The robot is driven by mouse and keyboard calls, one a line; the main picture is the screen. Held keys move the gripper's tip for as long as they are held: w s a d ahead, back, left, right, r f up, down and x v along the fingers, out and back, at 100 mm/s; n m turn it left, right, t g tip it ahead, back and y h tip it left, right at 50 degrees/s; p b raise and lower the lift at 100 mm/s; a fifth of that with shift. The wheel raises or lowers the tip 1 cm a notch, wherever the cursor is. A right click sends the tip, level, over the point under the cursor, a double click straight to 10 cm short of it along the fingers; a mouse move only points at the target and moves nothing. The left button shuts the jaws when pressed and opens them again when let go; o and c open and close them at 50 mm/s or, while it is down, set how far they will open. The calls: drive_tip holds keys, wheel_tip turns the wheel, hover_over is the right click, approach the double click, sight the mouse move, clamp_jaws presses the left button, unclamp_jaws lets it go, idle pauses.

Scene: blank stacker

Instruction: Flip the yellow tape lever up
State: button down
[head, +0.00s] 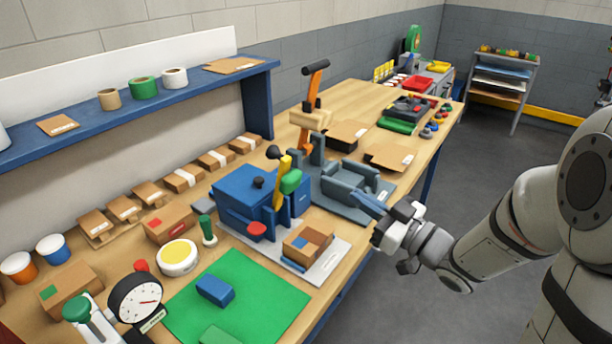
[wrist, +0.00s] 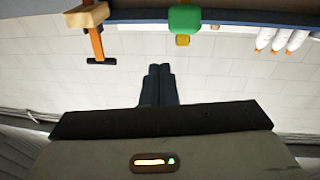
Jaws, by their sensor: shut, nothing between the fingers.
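The yellow lever (head: 284,168) stands on the front side of a blue machine (head: 236,192) in the head view, leaning slightly. A green block (head: 291,181) sits beside it and partly covers it. In the wrist view, a green block (wrist: 185,18) with a short yellow end (wrist: 183,40) shows at the top edge. My gripper (head: 362,201) is right of the lever, over the bench's front edge near a grey fixture, clearly apart from the lever. Its dark fingers (wrist: 160,68) are closed together and empty in the wrist view.
An orange lever with a black handle (head: 313,85) rises behind the machine. The grey fixture (head: 350,185) stands between the machine and my gripper. A cardboard box (head: 307,243) lies before the machine. A green mat (head: 240,300) lies at lower left. Open floor (head: 400,305) lies below my arm.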

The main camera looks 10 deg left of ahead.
drive_tip(key=s+g+y, duration=0.2)
drive_tip(key=n+p, duration=0.1)
drive_tip(key=p, duration=0.2)
approach(289, 162)
drive_tip(key=x, duration=0.7)
drive_tip(key=shift+d, duration=0.1)
